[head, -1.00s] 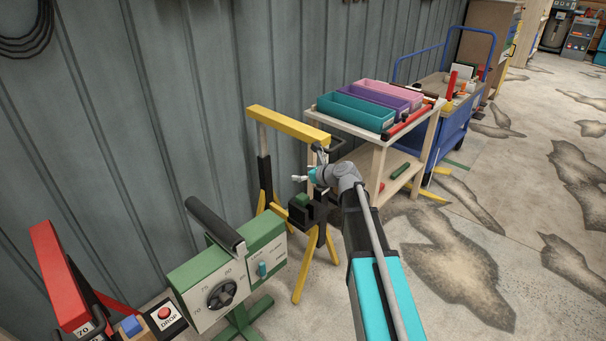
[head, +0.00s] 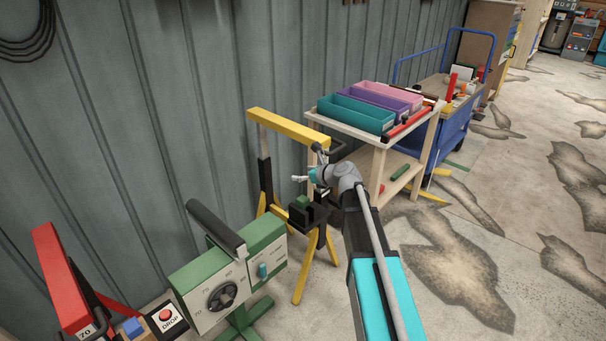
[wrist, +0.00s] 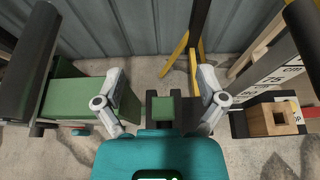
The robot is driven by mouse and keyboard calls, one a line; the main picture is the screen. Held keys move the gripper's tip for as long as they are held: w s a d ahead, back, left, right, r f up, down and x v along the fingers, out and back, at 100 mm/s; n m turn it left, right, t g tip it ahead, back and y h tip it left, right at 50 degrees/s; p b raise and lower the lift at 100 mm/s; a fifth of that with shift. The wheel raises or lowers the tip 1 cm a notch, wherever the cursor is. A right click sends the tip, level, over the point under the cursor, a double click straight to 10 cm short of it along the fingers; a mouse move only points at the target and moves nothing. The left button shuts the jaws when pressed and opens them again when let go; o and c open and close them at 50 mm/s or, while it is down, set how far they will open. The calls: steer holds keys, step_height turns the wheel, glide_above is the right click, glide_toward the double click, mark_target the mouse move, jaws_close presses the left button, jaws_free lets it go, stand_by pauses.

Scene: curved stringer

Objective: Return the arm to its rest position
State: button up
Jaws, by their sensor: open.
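My arm reaches forward from the lower right in the head view, in turquoise, black and grey. My gripper (head: 299,178) is at its far end, beside the yellow-topped stand (head: 288,125) and above a small dark fixture with a green block (head: 301,203). In the wrist view my gripper (wrist: 162,98) has its two grey fingers spread wide apart. The green block (wrist: 166,110) shows between and below them, and nothing is held.
A green machine with a dial (head: 228,282) stands left of my arm. A red stand (head: 58,270) and DROP button box (head: 168,315) are at lower left. A cart with coloured bins (head: 356,112) stands behind right. The floor at right is clear.

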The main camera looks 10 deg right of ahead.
steer(key=s+a+f+n+g+h, duration=0.1)
steer(key=s+a+f+n+g, duration=0.2)
steer(key=s+n, duration=0.4)
steer(key=s+a+f+n+g+h, duration=0.1)
steer(key=s+f+n+g, duration=0.25)
steer(key=s+n, duration=0.3)
steer(key=s+d+f+n+g+h, duration=0.2)
steer(key=s+f+n+h, duration=0.1)
steer(key=s+n, duration=0.45)
steer(key=s+d+f+n+g+h, duration=0.2)
steer(key=s+n+h, duration=0.1)
steer(key=s+n, duration=0.45)
step_height(320, 180, up, 25)
steer(key=p, duration=2.4)
steer(key=shift+s+f+p, duration=0.2)
steer(key=shift+s+p, duration=0.05)
steer(key=shift+p, duration=0.05)
